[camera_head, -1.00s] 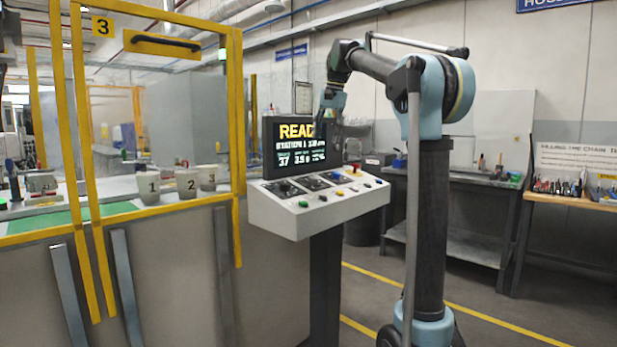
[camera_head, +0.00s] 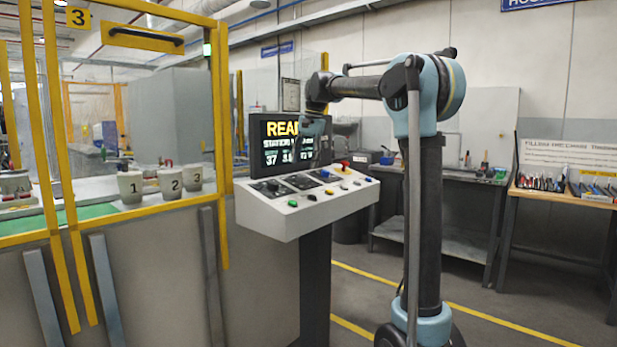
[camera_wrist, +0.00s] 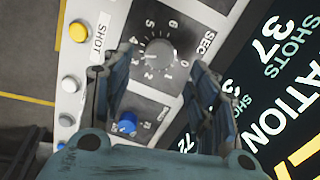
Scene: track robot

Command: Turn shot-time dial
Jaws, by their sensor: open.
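In the head view my gripper (camera_head: 317,133) hangs above the right part of the sloped control panel (camera_head: 290,222), in front of the screen; the dial is too small to make out there.
A blue knob (camera_wrist: 127,122) sits on the adjoining plate. The lit screen (camera_head: 285,145) stands close behind the panel. A yellow-framed guard (camera_head: 222,130) with numbered cups inside is on the left.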

